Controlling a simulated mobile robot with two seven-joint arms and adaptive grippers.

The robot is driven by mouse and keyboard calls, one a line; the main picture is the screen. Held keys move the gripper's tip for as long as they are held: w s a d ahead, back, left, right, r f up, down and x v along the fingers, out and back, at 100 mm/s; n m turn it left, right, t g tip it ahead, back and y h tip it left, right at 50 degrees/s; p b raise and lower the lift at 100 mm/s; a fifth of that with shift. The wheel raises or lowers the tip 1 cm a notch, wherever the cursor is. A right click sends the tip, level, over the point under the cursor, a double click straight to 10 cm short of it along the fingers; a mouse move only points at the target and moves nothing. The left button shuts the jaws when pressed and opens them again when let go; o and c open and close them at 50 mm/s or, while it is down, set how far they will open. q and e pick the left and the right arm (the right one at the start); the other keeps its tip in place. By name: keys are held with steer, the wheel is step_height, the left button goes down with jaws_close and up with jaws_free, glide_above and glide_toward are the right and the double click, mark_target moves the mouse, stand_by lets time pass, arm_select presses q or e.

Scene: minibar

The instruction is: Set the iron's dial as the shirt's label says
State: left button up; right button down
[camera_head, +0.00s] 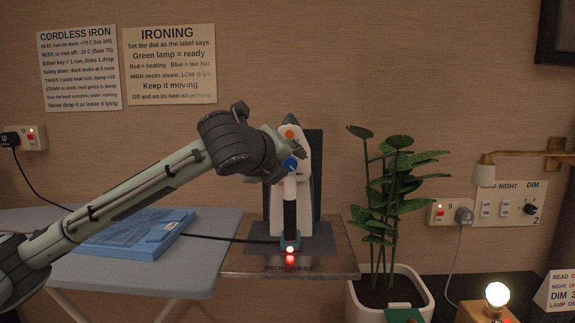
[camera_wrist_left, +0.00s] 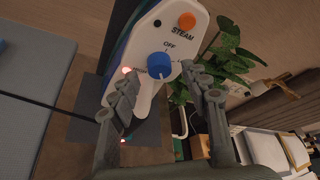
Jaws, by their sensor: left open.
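The iron (camera_head: 304,185) stands upright on its dock (camera_head: 291,245), its white face toward me. Its blue dial (camera_head: 291,163) shows just beyond my left gripper (camera_head: 288,160). In the left wrist view the dial (camera_wrist_left: 159,66) lies ahead of the fingertips, below the printed word OFF. A small white mark shows on the dial's lower right; I cannot tell which setting it points to. My left gripper (camera_wrist_left: 165,92) is open, its fingers apart and empty. The blue folded shirt (camera_head: 125,232) lies on the ironing board; I cannot read its label. My right gripper is not in view.
An orange steam button (camera_wrist_left: 187,21) sits above the dial. A red lamp (camera_head: 290,249) glows at the dock's front. A black cord crosses the ironing board (camera_head: 210,270). A potted plant (camera_head: 385,200) stands close right of the iron. Instruction sheets (camera_head: 171,64) hang behind.

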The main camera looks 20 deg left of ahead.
arm_select(q)
steer(key=v, duration=1)
steer(key=shift+s, duration=0.2)
